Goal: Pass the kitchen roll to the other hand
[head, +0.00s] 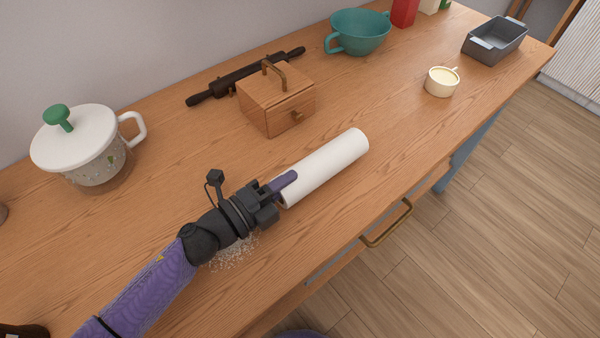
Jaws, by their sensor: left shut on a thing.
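The kitchen roll (328,166) is a long white cylinder lying on its side, slanting up to the right, over the middle of the wooden counter. My left gripper (284,186) comes in from the lower left and is shut on the roll's near left end. One purple finger shows along the roll's upper side; the other finger is hidden. I cannot tell whether the roll touches the counter. My right gripper is not in the head view.
The wooden counter (200,290) holds a white lidded pot (92,160), a wooden box (268,108), a dark rolling pin (240,77), a teal bowl (362,40), a small cream cup (441,86) and a grey tin (490,48). White grains (235,254) lie under my left wrist. A brass handle (388,222) juts from the front.

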